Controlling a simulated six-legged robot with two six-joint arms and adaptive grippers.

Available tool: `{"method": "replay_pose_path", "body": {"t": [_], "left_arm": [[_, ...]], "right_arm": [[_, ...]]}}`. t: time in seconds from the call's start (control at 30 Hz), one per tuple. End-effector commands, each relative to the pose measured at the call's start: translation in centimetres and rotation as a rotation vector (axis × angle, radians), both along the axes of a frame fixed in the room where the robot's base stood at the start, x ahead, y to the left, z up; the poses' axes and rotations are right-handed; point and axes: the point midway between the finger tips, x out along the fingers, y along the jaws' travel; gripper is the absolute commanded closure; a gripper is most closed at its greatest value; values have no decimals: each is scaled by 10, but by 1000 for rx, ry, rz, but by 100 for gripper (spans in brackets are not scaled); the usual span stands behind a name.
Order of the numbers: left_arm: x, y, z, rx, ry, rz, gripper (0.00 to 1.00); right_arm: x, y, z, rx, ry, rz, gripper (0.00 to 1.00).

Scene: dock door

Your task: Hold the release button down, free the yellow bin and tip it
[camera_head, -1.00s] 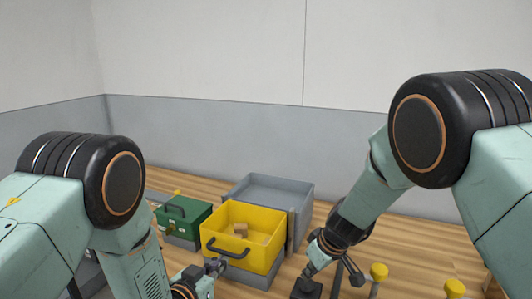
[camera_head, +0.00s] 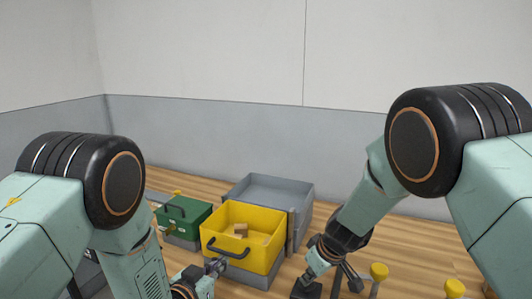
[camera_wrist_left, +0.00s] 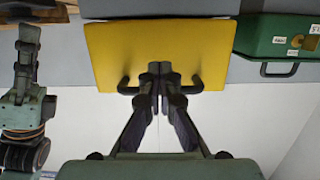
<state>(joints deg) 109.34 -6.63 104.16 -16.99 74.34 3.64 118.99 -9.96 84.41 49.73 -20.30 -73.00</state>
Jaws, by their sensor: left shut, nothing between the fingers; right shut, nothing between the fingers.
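The yellow bin (camera_head: 243,220) stands upright on a grey base, with small brown blocks (camera_head: 240,230) inside. Its dark handle (camera_head: 228,252) is on the near side; the bin also shows in the left wrist view (camera_wrist_left: 104,52). My left gripper (camera_head: 217,265) is shut and empty at the handle; in the wrist view its fingertips (camera_wrist_left: 160,70) overlap the handle's middle. I cannot tell whether they touch it. My right gripper (camera_head: 308,280) is shut, pointing down by a dark block (camera_head: 304,291) right of the bin. I cannot make out a release button there; the gripper covers part of that spot.
A grey open tray (camera_head: 270,187) stands behind the yellow bin. Yellow-topped posts (camera_head: 378,271) (camera_head: 455,287) stand right of my right gripper. The wooden floor beyond them looks clear.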

Motion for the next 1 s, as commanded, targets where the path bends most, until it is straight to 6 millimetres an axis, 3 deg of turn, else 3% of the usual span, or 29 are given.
{"method": "replay_pose_path", "body": {"t": [0.37,1.0], "left_arm": [[0,0,1,0,0,0,100],[1,0,25,0,-5,0,100]], "right_arm": [[-1,0,-7,0,2,0,100],[-1,0,-8,-1,3,0,100]]}}
